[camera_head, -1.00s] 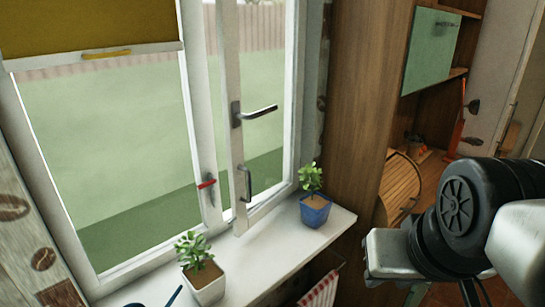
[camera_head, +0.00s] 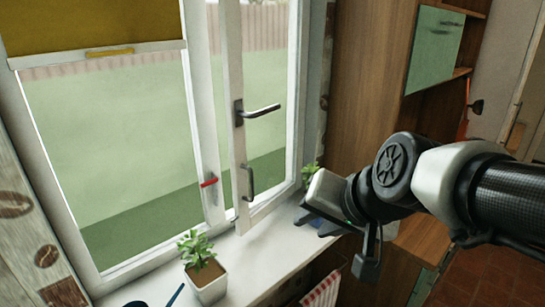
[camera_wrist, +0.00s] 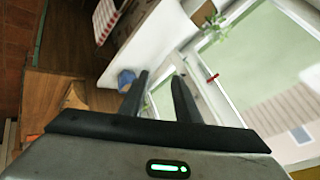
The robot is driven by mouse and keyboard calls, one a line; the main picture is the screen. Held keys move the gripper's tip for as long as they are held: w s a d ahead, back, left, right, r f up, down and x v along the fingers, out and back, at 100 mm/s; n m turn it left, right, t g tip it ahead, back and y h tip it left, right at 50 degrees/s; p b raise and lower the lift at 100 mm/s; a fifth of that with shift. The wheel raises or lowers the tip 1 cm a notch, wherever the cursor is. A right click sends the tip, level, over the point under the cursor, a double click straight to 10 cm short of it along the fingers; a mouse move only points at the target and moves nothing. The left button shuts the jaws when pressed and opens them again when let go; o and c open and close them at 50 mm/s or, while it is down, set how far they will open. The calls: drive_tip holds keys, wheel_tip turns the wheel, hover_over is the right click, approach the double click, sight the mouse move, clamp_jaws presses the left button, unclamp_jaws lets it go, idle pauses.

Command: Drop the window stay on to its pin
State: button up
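The likely window stay is a small grey piece with a red grip (camera_head: 208,183), on the post between the panes. Its red grip also shows in the wrist view (camera_wrist: 212,78). I cannot make out the pin. The right casement (camera_head: 237,120) appears ajar, with a lever handle (camera_head: 262,111) and a lower grey pull handle (camera_head: 249,184). My gripper (camera_head: 312,222) is over the right end of the sill, to the right of the stay and apart from it. In the wrist view my gripper's two fingers (camera_wrist: 160,76) are apart with nothing held between them.
A white-potted plant (camera_head: 206,275) stands on the white sill (camera_head: 250,255). Another plant (camera_head: 311,175) is mostly hidden behind my gripper; its blue pot (camera_wrist: 126,78) shows in the wrist view. A wooden cabinet (camera_head: 365,90) stands to the right. The middle of the sill is clear.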

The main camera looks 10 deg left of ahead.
drive_tip(key=w+a+f+m+y, duration=0.2)
drive_tip(key=w+a+m, duration=0.1)
drive_tip(key=w+a, duration=0.55)
drive_tip(key=m+t+h+b, duration=0.1)
drive_tip(key=m+t+h, duration=0.4)
drive_tip(key=m+t, duration=0.5)
approach(208, 184)
drive_tip(key=shift+m+g, duration=0.3)
drive_tip(key=shift+g, duration=0.1)
drive_tip(key=w+b, duration=0.1)
drive_tip(key=w, duration=0.2)
drive_tip(key=w+b, duration=0.1)
drive_tip(key=w, duration=0.3)
drive_tip(key=w+b, duration=0.2)
drive_tip(key=w, duration=0.2)
drive_tip(key=shift+a+f, duration=0.3)
drive_tip(key=shift+f, duration=0.1)
drive_tip(key=shift+s, duration=0.1)
clamp_jaws()
